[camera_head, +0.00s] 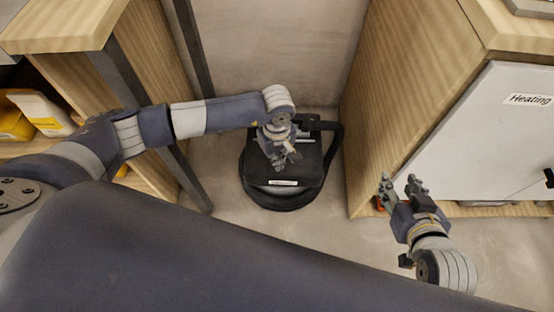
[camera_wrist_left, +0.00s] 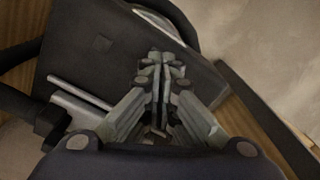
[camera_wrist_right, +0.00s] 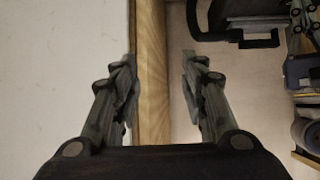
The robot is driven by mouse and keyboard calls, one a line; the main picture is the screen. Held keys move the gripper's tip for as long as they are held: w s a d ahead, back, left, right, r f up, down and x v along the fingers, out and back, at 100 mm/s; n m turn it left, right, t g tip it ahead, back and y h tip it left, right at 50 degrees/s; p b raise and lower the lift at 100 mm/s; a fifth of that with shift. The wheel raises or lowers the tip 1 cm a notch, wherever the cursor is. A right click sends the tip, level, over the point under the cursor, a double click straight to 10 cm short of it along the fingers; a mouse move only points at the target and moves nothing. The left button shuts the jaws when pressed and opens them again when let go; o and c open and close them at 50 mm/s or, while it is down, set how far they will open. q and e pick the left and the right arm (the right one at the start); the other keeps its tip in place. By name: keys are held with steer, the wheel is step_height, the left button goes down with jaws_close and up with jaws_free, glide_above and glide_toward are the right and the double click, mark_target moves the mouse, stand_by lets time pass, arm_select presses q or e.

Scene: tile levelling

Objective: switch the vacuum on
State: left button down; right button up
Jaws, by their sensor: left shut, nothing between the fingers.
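The black vacuum (camera_head: 310,178) stands on the floor in the gap between two wooden units, with a rounded base and a dark hose or handle at its right. My left gripper (camera_head: 285,162) is shut and empty, over the top of the vacuum. In the left wrist view its closed fingertips (camera_wrist_left: 162,58) point over the vacuum's dark flat top (camera_wrist_left: 110,62); I cannot tell whether they touch it. A faint square patch (camera_wrist_left: 101,42) shows on that top; I cannot tell if it is a switch. My right gripper (camera_head: 401,183) is open and empty, by the right unit; its spread fingers show in the right wrist view (camera_wrist_right: 160,72).
The right wooden unit has a white door (camera_head: 485,140) labelled "Heating". The left wooden shelf (camera_head: 60,28) holds yellow and white containers (camera_head: 38,110). A dark metal post (camera_head: 150,95) stands beside it. Bare floor (camera_head: 345,225) lies in front of the vacuum.

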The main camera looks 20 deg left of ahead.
arm_select(q)
steer(key=shift+f+b, duration=0.35)
steer(key=shift+f, duration=0.05)
arm_select(e)
steer(key=shift+w+a+r+t+y, duration=0.15)
steer(key=shift+w+a+r+t, duration=0.1)
steer(key=shift+w+r+t, duration=0.35)
steer(key=shift+w+a+r+t+y, duration=0.15)
steer(key=shift+w+a+r+t, duration=0.15)
steer(key=shift+w+r, duration=0.35)
stand_by(0.7)
arm_select(q)
steer(key=shift+f, duration=0.25)
arm_select(e)
steer(key=shift+w+a+r+t, duration=0.1)
steer(key=shift+w+r+t, duration=0.15)
steer(key=shift+r, duration=0.25)
steer(key=shift+w+a+r+t, duration=0.1)
steer(key=shift+r+t, duration=0.15)
steer(key=shift+r, duration=0.25)
